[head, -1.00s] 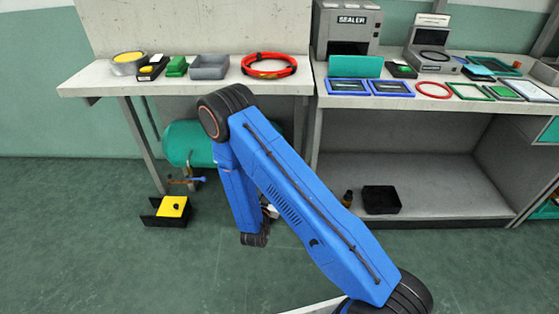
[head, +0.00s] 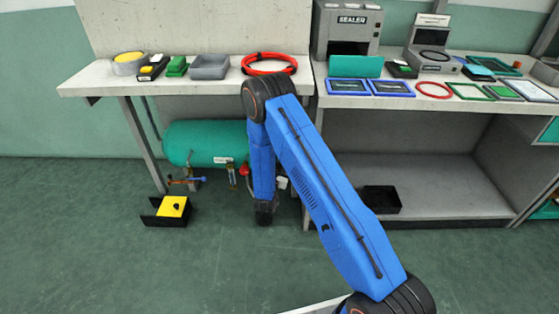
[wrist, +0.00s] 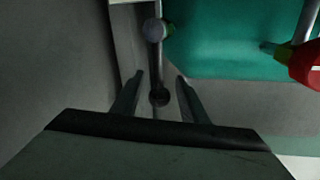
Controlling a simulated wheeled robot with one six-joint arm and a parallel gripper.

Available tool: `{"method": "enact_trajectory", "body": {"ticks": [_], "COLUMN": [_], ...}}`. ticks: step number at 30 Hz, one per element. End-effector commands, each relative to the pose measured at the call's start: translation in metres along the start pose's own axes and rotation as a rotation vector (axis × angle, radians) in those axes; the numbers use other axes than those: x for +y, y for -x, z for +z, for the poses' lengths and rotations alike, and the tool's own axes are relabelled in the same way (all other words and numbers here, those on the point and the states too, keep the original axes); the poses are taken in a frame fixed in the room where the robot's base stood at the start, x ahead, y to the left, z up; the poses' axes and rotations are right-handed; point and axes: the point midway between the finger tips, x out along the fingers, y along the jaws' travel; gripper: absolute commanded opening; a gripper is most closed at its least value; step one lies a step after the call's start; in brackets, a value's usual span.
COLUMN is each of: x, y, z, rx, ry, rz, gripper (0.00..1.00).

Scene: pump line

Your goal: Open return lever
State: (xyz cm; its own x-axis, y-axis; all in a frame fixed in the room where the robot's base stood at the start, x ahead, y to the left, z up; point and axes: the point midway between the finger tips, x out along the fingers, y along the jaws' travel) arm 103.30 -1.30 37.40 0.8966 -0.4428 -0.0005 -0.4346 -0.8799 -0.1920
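My gripper (wrist: 159,76) is open, with its two fingers apart in the wrist view. A thin metal rod with a dark round end (wrist: 159,97) shows between the fingers; I cannot tell whether they touch it. A grey ball knob with a green part (wrist: 155,31) is just beyond the fingertips. A red knob (wrist: 308,64) is at the right edge. In the head view, a red-topped fitting (head: 244,171) and an orange-and-blue handle (head: 186,180) are below the tank. No label shows which is the return lever. The gripper is hidden by my arm there.
A teal tank (head: 205,142) lies under the left bench (head: 103,85); it also fills the wrist view's upper right (wrist: 220,40). A black bin (head: 381,199) is on the lower shelf at right. The front floor is open.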

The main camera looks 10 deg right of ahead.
Motion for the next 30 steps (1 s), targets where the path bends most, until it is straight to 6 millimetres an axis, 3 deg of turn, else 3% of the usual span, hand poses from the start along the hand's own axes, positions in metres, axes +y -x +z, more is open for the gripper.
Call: {"method": "enact_trajectory", "body": {"ticks": [13,14,18,19,30], "x": [0.0,0.0,0.0,0.0,-0.002], "y": [-0.011,-0.011,-0.011,-0.011,-0.019], "z": [0.0,0.0,0.0,0.0,0.0], "rx": [0.0,0.0,0.0,0.0,-0.007], "ry": [0.0,0.0,0.0,0.0,-0.039], "rz": [-0.001,-0.001,-0.001,-0.001,0.002], "gripper": [0.4,0.37,0.04,0.0,0.0]}}
